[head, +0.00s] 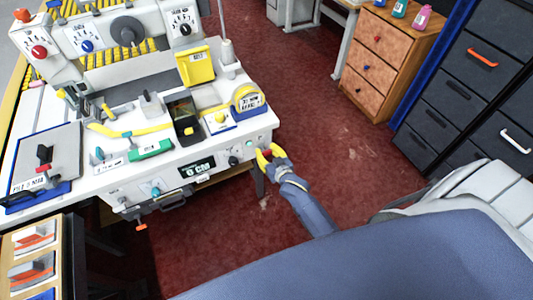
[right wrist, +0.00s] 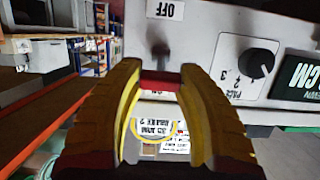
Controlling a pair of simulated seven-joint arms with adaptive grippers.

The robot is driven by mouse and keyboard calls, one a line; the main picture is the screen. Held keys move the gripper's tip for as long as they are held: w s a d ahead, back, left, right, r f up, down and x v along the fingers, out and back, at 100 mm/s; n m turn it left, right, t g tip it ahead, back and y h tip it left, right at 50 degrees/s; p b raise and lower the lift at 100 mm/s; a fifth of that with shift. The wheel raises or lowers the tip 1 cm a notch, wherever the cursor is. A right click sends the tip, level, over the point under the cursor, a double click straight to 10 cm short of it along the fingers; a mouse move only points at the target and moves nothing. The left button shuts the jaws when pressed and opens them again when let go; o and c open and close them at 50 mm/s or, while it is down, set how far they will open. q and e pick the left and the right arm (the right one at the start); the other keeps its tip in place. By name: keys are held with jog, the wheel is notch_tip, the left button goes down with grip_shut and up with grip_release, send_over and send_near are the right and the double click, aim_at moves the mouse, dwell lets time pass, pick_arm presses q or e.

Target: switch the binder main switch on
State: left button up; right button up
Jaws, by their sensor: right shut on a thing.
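My right gripper (head: 268,155) is at the right front corner of the white binder machine (head: 130,185). In the right wrist view its yellow-lined fingers (right wrist: 160,95) are shut on a red part (right wrist: 160,80), which looks like the main switch's handle. A blurred grey stub (right wrist: 160,48) shows just beyond the red part, below an OFF label (right wrist: 165,10). In the head view the gripper hides the switch, and I cannot tell its position clearly. My left gripper is not in view.
A black pace knob (right wrist: 257,62) is beside the fingers, with a dark display (head: 197,170) farther left on the panel. A wooden drawer cabinet (head: 385,60) and dark drawers (head: 465,95) stand at the right. Red floor (head: 320,90) is clear between them and the machine.

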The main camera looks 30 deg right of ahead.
jog(key=shift+w+r+g, duration=0.3)
jog(key=shift+r+g, duration=0.2)
jog(key=shift+g, duration=0.3)
jog(key=o, duration=1.2)
jog(key=shift+f, duration=0.1)
jog(key=shift+s, duration=0.5)
jog(key=v, duration=1.1)
jog(key=shift+r, duration=0.25)
